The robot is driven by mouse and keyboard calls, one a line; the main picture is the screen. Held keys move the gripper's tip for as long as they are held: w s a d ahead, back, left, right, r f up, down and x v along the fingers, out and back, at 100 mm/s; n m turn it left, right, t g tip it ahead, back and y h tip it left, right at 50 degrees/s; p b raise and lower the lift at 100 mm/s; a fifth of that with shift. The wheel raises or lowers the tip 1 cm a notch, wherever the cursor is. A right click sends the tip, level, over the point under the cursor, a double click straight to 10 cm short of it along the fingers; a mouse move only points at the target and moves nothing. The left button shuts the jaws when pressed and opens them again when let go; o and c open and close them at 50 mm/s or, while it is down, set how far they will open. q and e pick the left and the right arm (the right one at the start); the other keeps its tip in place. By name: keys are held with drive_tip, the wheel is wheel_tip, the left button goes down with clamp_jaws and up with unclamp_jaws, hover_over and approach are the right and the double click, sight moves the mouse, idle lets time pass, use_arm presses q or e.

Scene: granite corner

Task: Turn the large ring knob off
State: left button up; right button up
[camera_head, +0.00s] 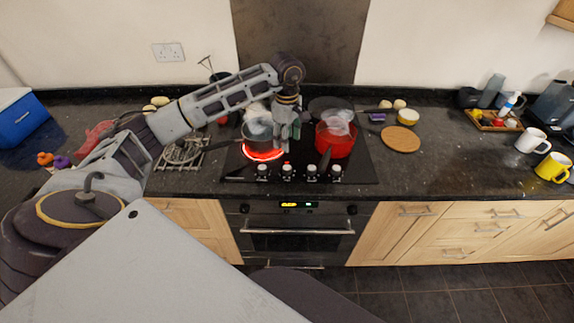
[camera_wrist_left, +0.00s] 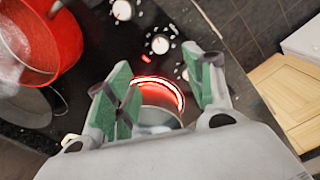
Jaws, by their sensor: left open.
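A black hob (camera_head: 235,165) has a row of several pale knobs along its front; which one is the large ring knob I cannot tell for sure. One knob (camera_head: 287,171) is near the middle of the row. The wrist view shows knobs too, one of them white (camera_wrist_left: 160,44). The front-left cooking ring (camera_head: 262,156) glows red under a saucepan (camera_head: 256,132); the glow also shows in the wrist view (camera_wrist_left: 165,88). My left gripper (camera_head: 287,138) is open and empty, with green-padded fingers, above the hob behind the knobs. My right gripper is not in view.
A red pot (camera_head: 335,142) stands on the right of the hob and shows beside my gripper in the wrist view (camera_wrist_left: 45,45).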

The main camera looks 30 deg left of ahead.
sight(287, 167)
use_arm(q)
wheel_tip(287, 167, down, 13)
drive_tip(key=p, duration=0.2)
drive_tip(key=shift+p, duration=0.35)
idle(0.4)
drive_tip(key=c, duration=1.1)
drive_tip(key=shift+o, duration=0.2)
